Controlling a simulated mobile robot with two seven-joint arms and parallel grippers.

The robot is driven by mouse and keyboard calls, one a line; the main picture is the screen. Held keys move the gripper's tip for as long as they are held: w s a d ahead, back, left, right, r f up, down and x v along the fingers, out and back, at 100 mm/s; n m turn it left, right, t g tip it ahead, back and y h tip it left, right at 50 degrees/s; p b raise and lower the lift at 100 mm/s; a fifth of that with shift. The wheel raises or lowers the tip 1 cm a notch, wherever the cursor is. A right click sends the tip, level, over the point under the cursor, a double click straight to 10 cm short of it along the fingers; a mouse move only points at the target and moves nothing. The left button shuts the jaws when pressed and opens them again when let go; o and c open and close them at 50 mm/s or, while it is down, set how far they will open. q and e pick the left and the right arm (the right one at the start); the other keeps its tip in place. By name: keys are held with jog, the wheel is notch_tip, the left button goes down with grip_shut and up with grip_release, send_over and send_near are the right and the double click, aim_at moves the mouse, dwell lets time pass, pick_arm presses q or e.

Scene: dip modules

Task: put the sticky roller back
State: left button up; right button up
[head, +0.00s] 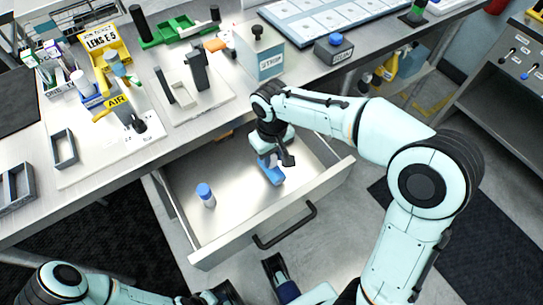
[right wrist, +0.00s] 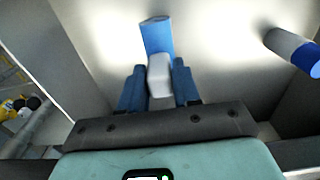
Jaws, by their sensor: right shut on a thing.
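My right gripper (head: 270,158) is inside the open drawer, pointing down. In the right wrist view its two blue fingers (right wrist: 158,88) are shut on a blue-and-white piece, which seems to be the sticky roller (right wrist: 158,70). Its white part sits between the fingers and its blue end (right wrist: 156,35) reaches beyond them. In the head view the blue part (head: 273,174) shows below the gripper, at or just above the drawer floor; I cannot tell if it touches. My left gripper (head: 250,285) is partly in view at the bottom edge, and its jaw state is unclear.
The open drawer (head: 226,240) has a dark handle (head: 285,226). A white cylinder with a blue cap (head: 205,195) stands in its left part. The drawer floor between is clear. The bench above holds a grey STRIP box (head: 260,60), a blue-knobbed box (head: 334,50) and a yellow stand (head: 104,55).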

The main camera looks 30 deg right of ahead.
jog(key=shift+f, duration=0.3)
pick_arm(q)
jog(key=shift+f, duration=0.1)
pick_arm(e)
jog(key=shift+f, duration=0.15)
jog(key=o, duration=1)
pick_arm(q)
jog(key=r+p, duration=0.1)
jog(key=s+r+p, duration=0.1)
jog(key=p, duration=0.1)
jog(key=shift+r, duration=0.3)
pick_arm(e)
notch_tip(320, 180, up, 12)
jog(key=shift+r, duration=0.2)
pick_arm(q)
jog(key=shift+s, duration=0.2)
pick_arm(e)
jog(key=shift+s, duration=0.1)
